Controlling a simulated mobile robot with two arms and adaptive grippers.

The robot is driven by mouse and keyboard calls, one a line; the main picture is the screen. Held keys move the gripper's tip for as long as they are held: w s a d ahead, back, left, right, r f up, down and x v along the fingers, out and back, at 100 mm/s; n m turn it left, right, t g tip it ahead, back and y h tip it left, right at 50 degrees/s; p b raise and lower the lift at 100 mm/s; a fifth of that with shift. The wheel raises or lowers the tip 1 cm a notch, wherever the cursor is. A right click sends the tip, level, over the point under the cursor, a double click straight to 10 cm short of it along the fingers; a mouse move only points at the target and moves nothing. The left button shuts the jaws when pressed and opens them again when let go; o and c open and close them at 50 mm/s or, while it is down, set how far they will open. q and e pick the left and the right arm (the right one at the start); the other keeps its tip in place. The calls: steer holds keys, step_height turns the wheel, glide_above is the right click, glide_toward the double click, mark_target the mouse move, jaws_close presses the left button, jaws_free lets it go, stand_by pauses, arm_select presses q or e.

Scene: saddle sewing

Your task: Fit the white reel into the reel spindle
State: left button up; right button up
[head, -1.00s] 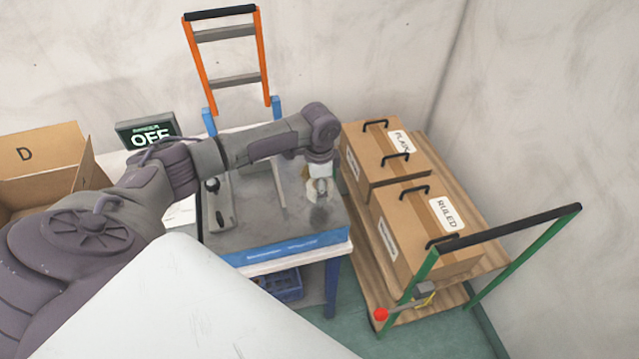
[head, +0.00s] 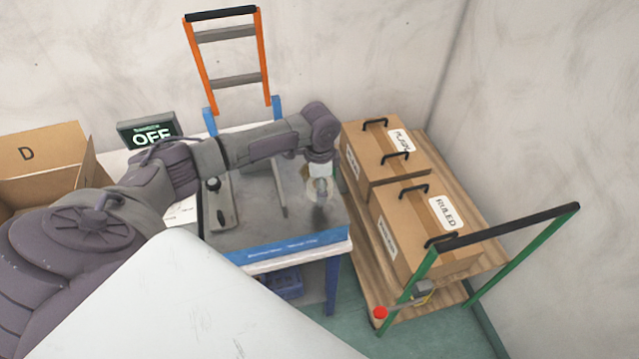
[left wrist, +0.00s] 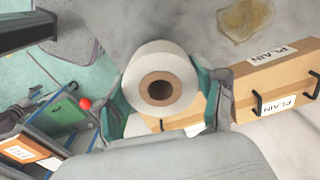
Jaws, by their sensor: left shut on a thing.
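The white reel (left wrist: 160,66) has a brown core with an open hole facing the left wrist camera. My left gripper (left wrist: 163,95) is shut on it, with one green-grey finger on each side. In the head view my left gripper (head: 321,188) hangs over the right part of the grey-topped bench, and the reel is small and blurred there. A thin upright grey post (head: 279,188) stands on the bench to the left of the gripper, apart from it. I cannot tell whether this post is the reel spindle. My right gripper is not in view.
A grey fixture with a black knob (head: 217,204) stands left of the post. A cardboard box D (head: 40,155) is at left; an orange-handled cart (head: 225,60) stands behind.

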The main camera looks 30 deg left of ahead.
mark_target(319, 207)
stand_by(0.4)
arm_select(q)
steer(key=shift+p, duration=0.4)
steer(key=shift+p, duration=0.35)
steer(key=shift+f+b, duration=1.65)
steer(key=shift+f, duration=1.45)
stand_by(0.3)
steer(key=o, duration=1.3)
step_height(319, 207, up, 12)
steer(key=shift+r, duration=0.1)
